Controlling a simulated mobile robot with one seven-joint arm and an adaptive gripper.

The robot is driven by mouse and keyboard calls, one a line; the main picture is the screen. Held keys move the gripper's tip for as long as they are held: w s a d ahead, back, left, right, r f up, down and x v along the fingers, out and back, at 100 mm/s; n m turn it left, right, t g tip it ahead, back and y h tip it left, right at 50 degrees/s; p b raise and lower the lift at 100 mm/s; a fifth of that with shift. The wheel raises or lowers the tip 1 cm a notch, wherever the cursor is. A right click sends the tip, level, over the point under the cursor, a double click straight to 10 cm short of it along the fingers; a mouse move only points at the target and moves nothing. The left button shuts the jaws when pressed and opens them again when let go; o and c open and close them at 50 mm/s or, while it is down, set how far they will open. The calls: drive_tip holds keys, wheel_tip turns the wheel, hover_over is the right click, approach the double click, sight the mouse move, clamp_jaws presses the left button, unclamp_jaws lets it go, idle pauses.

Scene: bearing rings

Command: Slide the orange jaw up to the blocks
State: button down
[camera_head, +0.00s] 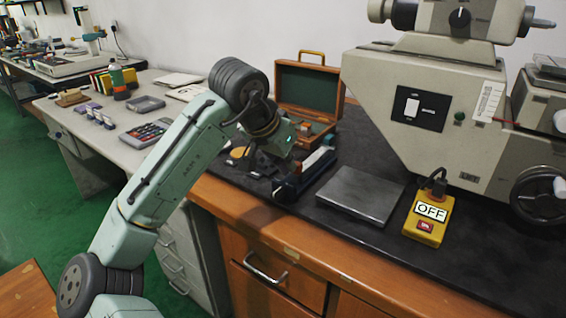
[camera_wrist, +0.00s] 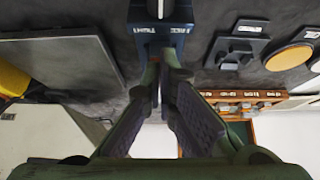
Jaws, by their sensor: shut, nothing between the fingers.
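I cannot tell whether that part is the orange jaw. In the wrist view the fixture's near end (camera_wrist: 147,37) shows labels and a pale bar (camera_wrist: 160,9) along its middle. My gripper (camera_wrist: 166,72) is shut and empty, its fingertips close to the fixture's end; I cannot tell if they touch it. In the head view my wrist hides the fingertips.
A flat grey plate (camera_head: 360,194) lies right of the fixture, then a yellow switch box (camera_head: 427,218) reading OFF and a large grey machine (camera_head: 400,100). An open wooden case (camera_head: 309,90) stands behind. A grey holder (camera_wrist: 237,46) and a tan disc (camera_wrist: 289,57) lie beside the fixture.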

drive_tip(key=shift+w+d, duration=0.2)
drive_tip(key=shift+w, duration=0.05)
idle(0.4)
drive_tip(key=shift+w+d, duration=0.15)
drive_tip(key=shift+w, duration=0.1)
drive_tip(key=shift+s+a+f, duration=0.1)
drive_tip(key=shift+s+a, duration=0.1)
drive_tip(key=shift+s, duration=0.15)
drive_tip(key=shift+s+a, duration=0.4)
drive_tip(key=shift+s, duration=0.15)
drive_tip(key=shift+s+a+r+p, duration=0.15)
drive_tip(key=shift+s+r+p, duration=0.05)
drive_tip(key=shift+r+p, duration=0.9)
drive_tip(key=shift+s+a+r+p, duration=0.15)
drive_tip(key=shift+s+r+p, duration=0.05)
drive_tip(key=shift+r+p, duration=0.85)
